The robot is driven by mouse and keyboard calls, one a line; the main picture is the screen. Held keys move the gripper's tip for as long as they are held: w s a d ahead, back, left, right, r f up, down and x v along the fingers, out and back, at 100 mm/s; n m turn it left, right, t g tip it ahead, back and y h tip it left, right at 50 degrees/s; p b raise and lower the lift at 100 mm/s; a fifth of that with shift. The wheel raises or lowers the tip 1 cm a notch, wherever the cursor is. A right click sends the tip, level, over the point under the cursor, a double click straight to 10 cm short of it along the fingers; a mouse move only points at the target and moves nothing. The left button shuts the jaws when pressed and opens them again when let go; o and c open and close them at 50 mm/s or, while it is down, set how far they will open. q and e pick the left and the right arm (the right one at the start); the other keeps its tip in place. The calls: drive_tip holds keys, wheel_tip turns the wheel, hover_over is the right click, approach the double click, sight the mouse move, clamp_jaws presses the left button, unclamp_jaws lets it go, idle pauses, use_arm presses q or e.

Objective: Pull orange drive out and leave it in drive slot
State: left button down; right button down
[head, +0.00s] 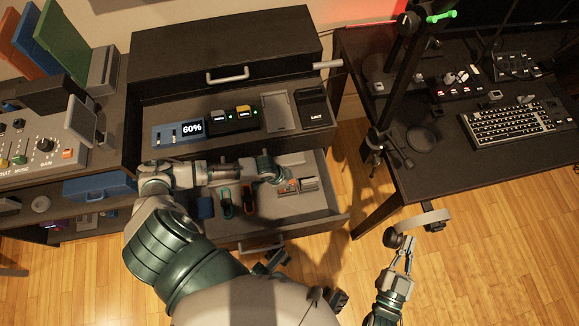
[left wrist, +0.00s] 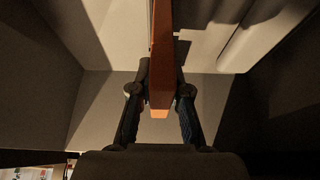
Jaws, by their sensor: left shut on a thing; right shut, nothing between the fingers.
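The orange drive (left wrist: 161,60) stands between my left fingers in the left wrist view, its narrow edge toward the camera. In the head view, a small orange part of it (head: 292,185) shows in the open drawer. My left gripper (head: 282,178) is shut on it; the fingers also show in the left wrist view (left wrist: 160,100). Grey holders (head: 306,184) sit beside it in the drawer. I cannot tell whether the drive is still seated in a slot, as my gripper hides its base. My right gripper (head: 403,245) is shut and empty, beside the desk.
The open drawer (head: 335,212) also holds teal and orange-black items (head: 249,200) left of my gripper. Headphones (head: 423,220) hang close to my right gripper.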

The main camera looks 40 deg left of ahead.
use_arm(q)
drive_tip(key=shift+f+b, duration=0.55)
drive_tip(key=shift+f, duration=0.85)
drive_tip(key=c, duration=1.1)
unclamp_jaws()
drive_tip(key=shift+o, duration=0.2)
drive_tip(key=v, duration=1.2)
drive_tip(key=shift+f, duration=0.1)
